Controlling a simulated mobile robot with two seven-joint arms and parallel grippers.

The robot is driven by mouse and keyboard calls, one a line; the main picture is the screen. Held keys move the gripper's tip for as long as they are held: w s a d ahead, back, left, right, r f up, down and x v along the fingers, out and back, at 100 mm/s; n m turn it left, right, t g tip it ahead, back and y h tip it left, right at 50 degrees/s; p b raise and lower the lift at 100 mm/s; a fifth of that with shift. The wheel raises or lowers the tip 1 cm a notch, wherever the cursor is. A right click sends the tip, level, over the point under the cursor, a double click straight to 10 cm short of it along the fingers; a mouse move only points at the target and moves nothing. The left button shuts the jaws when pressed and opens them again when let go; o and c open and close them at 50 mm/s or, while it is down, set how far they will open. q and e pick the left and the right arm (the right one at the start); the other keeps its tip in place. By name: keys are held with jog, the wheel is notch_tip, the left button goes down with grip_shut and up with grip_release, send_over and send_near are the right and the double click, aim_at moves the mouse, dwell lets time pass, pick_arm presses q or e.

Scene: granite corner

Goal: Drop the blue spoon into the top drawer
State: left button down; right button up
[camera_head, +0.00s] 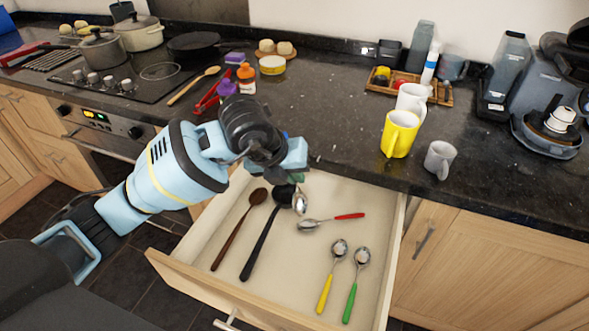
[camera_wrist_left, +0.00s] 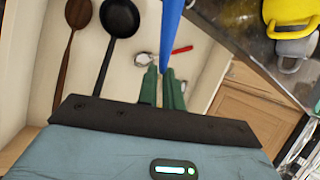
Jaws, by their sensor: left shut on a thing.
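My left gripper (camera_head: 297,178) hangs over the back part of the open top drawer (camera_head: 200,280). It is shut on the blue spoon, whose blue handle (camera_wrist_left: 170,30) runs up between the green fingers (camera_wrist_left: 163,88) in the left wrist view. In the head view, the spoon's silver bowl (camera_head: 300,203) points down below the fingers, over the drawer. Most of its handle is hidden by the gripper there. I cannot tell whether the bowl touches anything. My right gripper is not in view.
The drawer holds a brown wooden spoon (camera_head: 235,228), a black ladle (camera_head: 262,240), and red (camera_head: 330,221), yellow (camera_head: 330,275) and green (camera_head: 355,283) spoons. A yellow mug (camera_head: 399,134) and a grey cup (camera_head: 439,159) stand near the counter edge. The drawer's middle has bare room.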

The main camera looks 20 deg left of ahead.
pick_arm(q)
notch_tip(320, 180, down, 4)
jog(key=shift+r+b, duration=0.1)
jog(key=shift+b, duration=0.9)
